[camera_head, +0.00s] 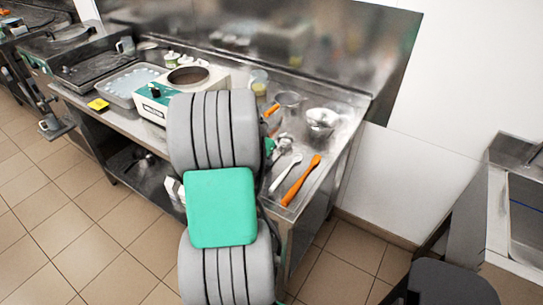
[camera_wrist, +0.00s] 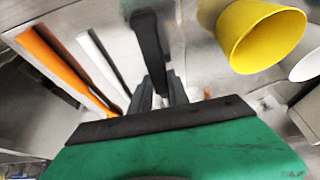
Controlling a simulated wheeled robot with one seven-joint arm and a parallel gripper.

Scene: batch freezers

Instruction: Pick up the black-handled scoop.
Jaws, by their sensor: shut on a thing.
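In the wrist view, my gripper (camera_wrist: 162,92) is shut on the black handle of the scoop (camera_wrist: 150,40), which stands out beyond the fingertips. The scoop's head cannot be made out. In the head view, my grey and teal arm covers my gripper and the scoop. Whether the scoop touches the counter cannot be told.
An orange spatula (camera_head: 302,182) and a white spatula (camera_head: 285,172) lie on the steel counter at the right; both show in the wrist view. A yellow cup (camera_wrist: 262,35) is close to my gripper. A metal bowl (camera_head: 321,120) and a white-green machine (camera_head: 155,100) stand behind.

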